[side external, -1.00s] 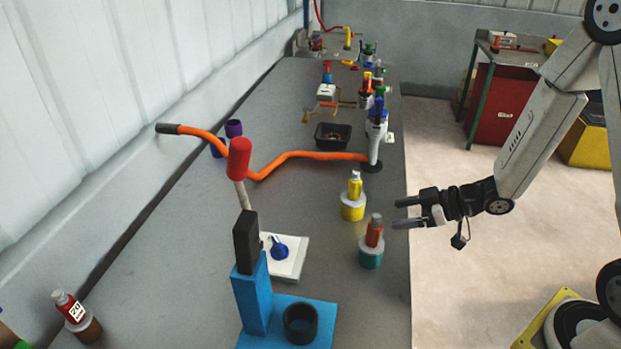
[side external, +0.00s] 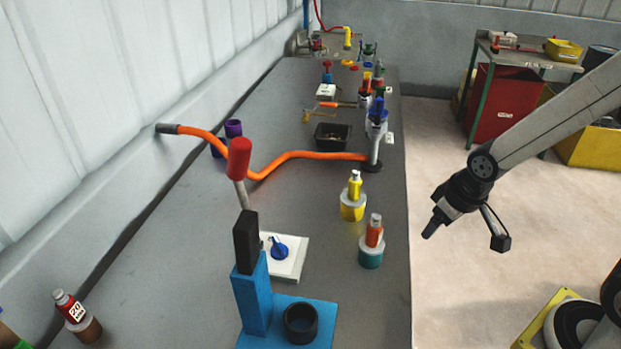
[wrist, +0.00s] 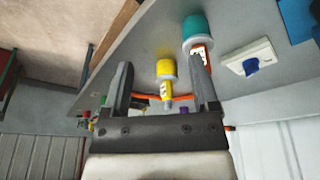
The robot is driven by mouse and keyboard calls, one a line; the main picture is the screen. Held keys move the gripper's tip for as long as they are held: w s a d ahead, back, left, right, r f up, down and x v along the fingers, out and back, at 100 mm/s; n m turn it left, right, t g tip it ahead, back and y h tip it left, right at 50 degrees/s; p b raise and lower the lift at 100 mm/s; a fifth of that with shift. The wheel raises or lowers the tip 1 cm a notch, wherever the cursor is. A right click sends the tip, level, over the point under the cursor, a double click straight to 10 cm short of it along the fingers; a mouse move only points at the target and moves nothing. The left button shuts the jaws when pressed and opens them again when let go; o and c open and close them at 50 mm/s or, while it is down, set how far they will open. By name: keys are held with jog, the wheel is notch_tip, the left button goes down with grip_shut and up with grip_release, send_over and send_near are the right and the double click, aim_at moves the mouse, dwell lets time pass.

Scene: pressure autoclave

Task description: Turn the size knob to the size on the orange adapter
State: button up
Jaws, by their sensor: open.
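The size knob (side external: 279,247) is a blue dial on a white square plate (side external: 291,265) on the grey bench; it also shows in the wrist view (wrist: 251,67). The orange adapter (side external: 374,233) stands upright on a teal and white base (side external: 371,256) near the bench's right edge. In the wrist view a white label with dark marks shows on the orange adapter (wrist: 209,56), but I cannot read it. My gripper (side external: 431,232) is off the bench's right edge, apart from everything. In the wrist view its two fingers are spread and empty (wrist: 164,82).
A yellow adapter (side external: 354,187) stands behind the orange one. A blue press stand (side external: 253,295) with a red-topped lever (side external: 239,160) stands at the front. An orange hose (side external: 310,155) crosses the bench. A red bottle (side external: 66,303) is at left front.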

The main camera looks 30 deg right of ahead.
jog(key=shift+s+a+r+g, duration=0.15)
jog(key=shift+s+a+g, duration=0.2)
jog(key=shift+s, duration=0.2)
jog(key=shift+a, duration=0.1)
jog(key=c, duration=0.3)
jog(key=m+g, duration=0.1)
jog(key=g, duration=0.2)
send_over(280, 245)
notch_tip(280, 245, down, 4)
jog(key=shift+r+t, duration=0.2)
jog(key=shift+t, duration=0.05)
jog(key=shift+f, duration=3.9)
